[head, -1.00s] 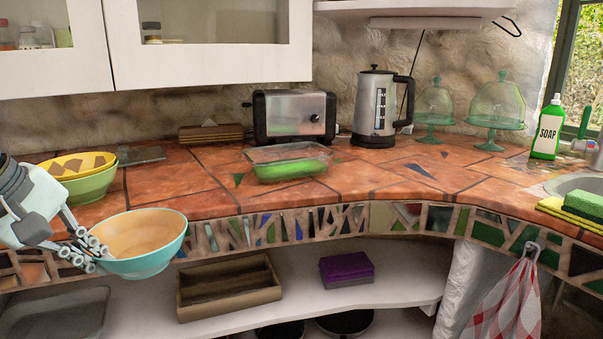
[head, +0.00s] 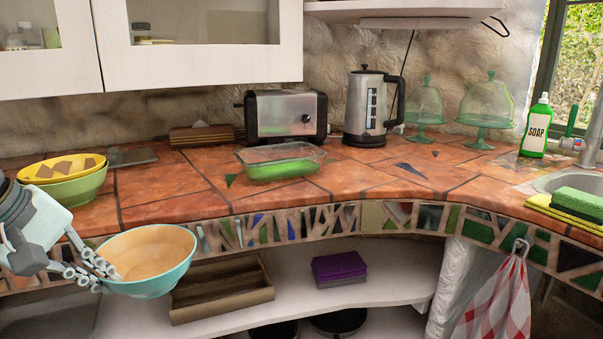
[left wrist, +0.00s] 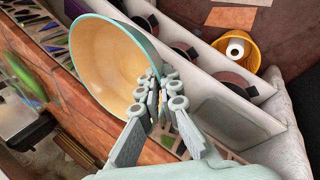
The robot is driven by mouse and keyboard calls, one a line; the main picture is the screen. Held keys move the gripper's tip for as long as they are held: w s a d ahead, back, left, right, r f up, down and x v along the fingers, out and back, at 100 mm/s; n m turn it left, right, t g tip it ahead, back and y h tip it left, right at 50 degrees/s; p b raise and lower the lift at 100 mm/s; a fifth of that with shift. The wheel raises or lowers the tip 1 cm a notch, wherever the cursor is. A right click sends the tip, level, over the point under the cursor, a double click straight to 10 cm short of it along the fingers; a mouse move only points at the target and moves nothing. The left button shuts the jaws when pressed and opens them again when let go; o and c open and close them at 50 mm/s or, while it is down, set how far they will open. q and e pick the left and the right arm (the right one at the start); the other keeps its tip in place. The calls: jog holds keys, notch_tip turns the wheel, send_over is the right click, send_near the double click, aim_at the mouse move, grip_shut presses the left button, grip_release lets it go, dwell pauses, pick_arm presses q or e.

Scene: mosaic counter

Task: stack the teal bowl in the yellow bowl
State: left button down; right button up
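The teal bowl (head: 152,279), with a tan inside, is held by its left rim in my left gripper (head: 98,272), in front of the counter's edge. The gripper is shut on the rim. In the left wrist view the teal bowl (left wrist: 108,62) tilts beside the fingers (left wrist: 160,100). The yellow bowl (head: 40,168), with brown diamond shapes inside, sits in a green bowl (head: 75,189) on the counter at the left, behind the gripper. My right gripper does not show.
A glass dish (head: 282,161) with a green bottom stands mid-counter. A toaster (head: 286,117), kettle (head: 371,108) and wooden holder (head: 202,136) stand behind it. The counter (head: 160,182) between the bowls and the dish is clear. A lower shelf holds a wooden tray (head: 222,303).

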pick_arm(q)
jog(key=shift+w+d+f, duration=0.15)
jog(key=shift+d+f, duration=0.15)
jog(key=shift+f, duration=0.2)
jog(key=shift+d+f+m, duration=0.1)
jog(key=shift+m, duration=0.2)
